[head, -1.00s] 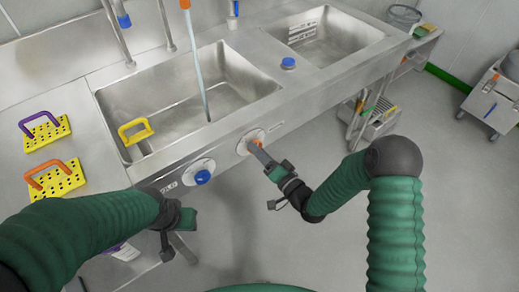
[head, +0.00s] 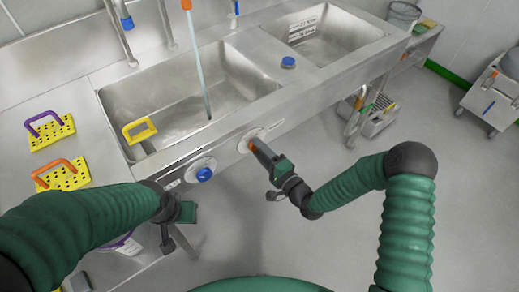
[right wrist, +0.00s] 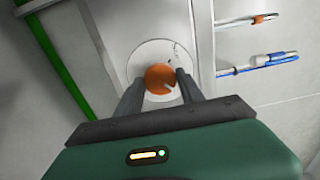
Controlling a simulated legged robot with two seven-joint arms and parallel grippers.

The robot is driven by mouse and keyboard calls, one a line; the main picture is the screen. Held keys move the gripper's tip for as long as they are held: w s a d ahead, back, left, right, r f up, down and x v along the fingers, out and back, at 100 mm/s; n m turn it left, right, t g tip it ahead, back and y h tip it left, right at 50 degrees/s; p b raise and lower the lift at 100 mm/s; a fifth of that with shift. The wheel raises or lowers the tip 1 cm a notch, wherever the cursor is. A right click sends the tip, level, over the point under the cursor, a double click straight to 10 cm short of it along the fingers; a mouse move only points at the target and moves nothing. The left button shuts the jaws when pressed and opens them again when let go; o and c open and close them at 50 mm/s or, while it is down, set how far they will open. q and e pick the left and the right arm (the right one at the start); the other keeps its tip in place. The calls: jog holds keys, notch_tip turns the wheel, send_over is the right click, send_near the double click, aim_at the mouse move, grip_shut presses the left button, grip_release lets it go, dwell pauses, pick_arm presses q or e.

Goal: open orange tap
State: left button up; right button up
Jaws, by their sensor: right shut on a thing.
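The orange tap knob (head: 251,146) sits on a round white plate (head: 246,137) on the sink's front panel. My right gripper (head: 257,148) is shut on it. In the right wrist view the orange knob (right wrist: 159,79) lies between the two dark fingers of the gripper (right wrist: 160,88). A pale blue stream (head: 200,70) runs from the orange-tipped spout (head: 186,5) down into the left basin (head: 180,105). My left gripper (head: 180,222) hangs in front of the counter, away from the knob; its jaw opening is unclear.
A blue knob (head: 204,174) is on the front panel to the left, near my left gripper. Two yellow perforated handled plates (head: 64,178) (head: 52,134) lie on the counter.

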jog(key=shift+d+f, duration=0.15)
jog(key=shift+d, duration=0.05)
jog(key=o, duration=1.4)
jog(key=shift+w, duration=0.15)
jog(key=v, duration=1.7)
jog(key=shift+p, duration=0.45)
